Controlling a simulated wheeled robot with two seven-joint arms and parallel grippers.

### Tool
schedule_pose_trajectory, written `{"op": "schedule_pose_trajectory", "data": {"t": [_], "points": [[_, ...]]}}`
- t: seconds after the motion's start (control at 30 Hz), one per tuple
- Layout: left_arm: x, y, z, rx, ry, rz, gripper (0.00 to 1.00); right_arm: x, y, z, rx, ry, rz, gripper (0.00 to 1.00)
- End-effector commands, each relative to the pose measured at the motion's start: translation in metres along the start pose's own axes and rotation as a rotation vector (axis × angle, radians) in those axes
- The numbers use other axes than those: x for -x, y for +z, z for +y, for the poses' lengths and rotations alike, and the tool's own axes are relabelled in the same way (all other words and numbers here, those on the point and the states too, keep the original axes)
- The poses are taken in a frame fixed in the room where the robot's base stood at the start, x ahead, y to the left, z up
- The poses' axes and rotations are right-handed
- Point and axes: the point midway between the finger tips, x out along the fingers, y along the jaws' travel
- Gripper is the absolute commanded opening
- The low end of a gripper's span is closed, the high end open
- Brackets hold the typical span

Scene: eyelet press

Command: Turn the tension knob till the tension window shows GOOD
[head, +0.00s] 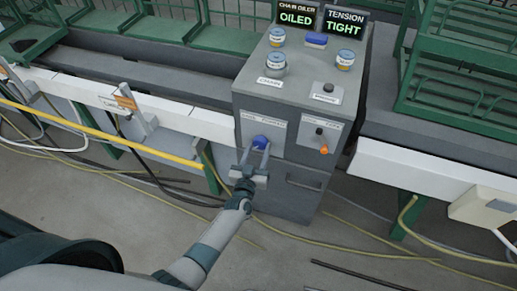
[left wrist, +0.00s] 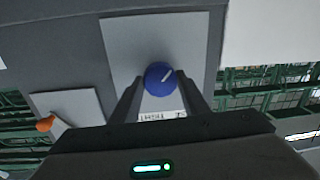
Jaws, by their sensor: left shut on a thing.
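The blue tension knob (head: 261,141) is on a pale plate on the front of the grey control cabinet (head: 270,190). In the left wrist view the knob (left wrist: 160,78) shows face on, with a white pointer line slanting to the upper right. My left gripper (head: 256,156) reaches the knob from the front, with its fingers shut on the knob's two sides. The tension window (head: 345,22) on top of the cabinet reads TIGHT in green. The plate's small lettering is too blurred to read surely. My right gripper is not in view.
The chain oiler window (head: 296,16) reads OILED. An orange-tipped switch (head: 323,149) is on a plate right of the knob. Several jars, including one by the CHAIN label (head: 275,63), stand on the cabinet top. A yellow rail (head: 110,137) runs at left; cables lie on the floor.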

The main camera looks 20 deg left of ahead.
Motion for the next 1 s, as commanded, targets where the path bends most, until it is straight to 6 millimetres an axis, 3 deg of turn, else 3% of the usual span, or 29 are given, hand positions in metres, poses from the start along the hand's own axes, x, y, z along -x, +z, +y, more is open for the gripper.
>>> {"op": "schedule_pose_trajectory", "data": {"t": [0.37, 1.0], "points": [[0.0003, -0.0002, -0.0001, 0.122, -0.002, -0.007, 0.19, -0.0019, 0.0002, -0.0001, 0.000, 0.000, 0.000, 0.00], [0.0000, -0.0014, -0.0001, 0.590, -0.004, -0.040, 0.19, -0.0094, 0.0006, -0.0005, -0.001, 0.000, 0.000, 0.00]]}}
